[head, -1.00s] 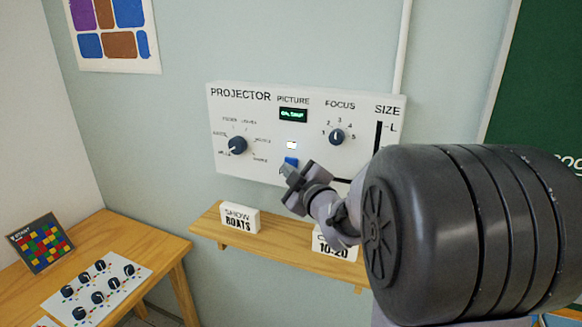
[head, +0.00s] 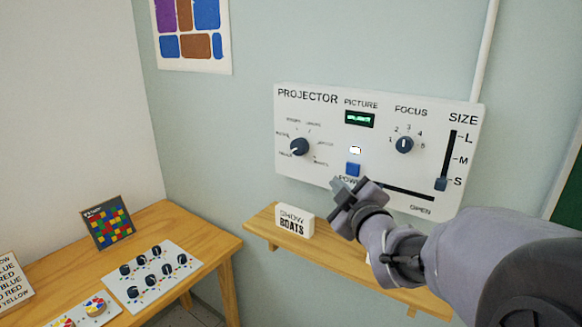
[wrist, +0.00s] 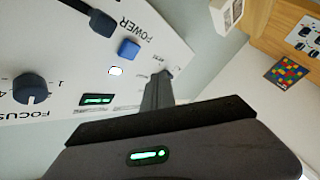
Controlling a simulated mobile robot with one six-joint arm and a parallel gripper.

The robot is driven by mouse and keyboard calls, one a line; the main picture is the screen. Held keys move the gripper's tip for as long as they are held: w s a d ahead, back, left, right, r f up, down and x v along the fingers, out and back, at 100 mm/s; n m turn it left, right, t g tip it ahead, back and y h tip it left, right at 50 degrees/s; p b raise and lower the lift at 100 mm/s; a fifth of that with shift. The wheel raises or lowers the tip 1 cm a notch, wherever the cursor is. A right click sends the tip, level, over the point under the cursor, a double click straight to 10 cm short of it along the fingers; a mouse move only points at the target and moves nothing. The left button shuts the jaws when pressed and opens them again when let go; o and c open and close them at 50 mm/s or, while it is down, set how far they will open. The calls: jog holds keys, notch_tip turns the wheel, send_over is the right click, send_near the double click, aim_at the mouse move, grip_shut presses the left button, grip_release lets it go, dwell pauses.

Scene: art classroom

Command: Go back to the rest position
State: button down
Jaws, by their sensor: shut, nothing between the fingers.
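My gripper (head: 345,192) is shut and empty in the head view. It is in front of the lower edge of the white projector panel (head: 330,172), below the blue power button (head: 353,169). I cannot tell how far it stands off the panel. In the wrist view the shut fingers (wrist: 160,82) point toward the panel (wrist: 60,75), with the blue button (wrist: 129,49) and a lit white light (wrist: 115,71) near them. The panel also carries a picture dial (head: 299,147), a focus dial (head: 404,145) and a size slider (head: 441,184) at S.
A wooden shelf (head: 335,248) below the panel holds a "SHOW BOATS" card (head: 294,221). A wooden table (head: 213,245) at left holds a board of knobs (head: 150,275) and a colored grid picture (head: 107,222).

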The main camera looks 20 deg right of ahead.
jog(key=s+a+f+m+g+y, duration=0.1)
jog(key=s+a+f+m+g, duration=0.2)
jog(key=s+a, duration=0.3)
jog(key=s+a+f+m+g+y, duration=0.1)
jog(key=s+a+f+m+g, duration=0.3)
jog(key=s, duration=0.9)
jog(key=s+a+f+m+g+y, duration=0.1)
jog(key=s+a+f+m+g, duration=0.3)
jog(key=s+a+m, duration=0.2)
jog(key=s+a, duration=0.2)
jog(key=s, duration=0.1)
jog(key=shift+s+a+f+y, duration=0.25)
jog(key=shift+a+f+y, duration=0.05)
jog(key=shift+f+y, duration=0.1)
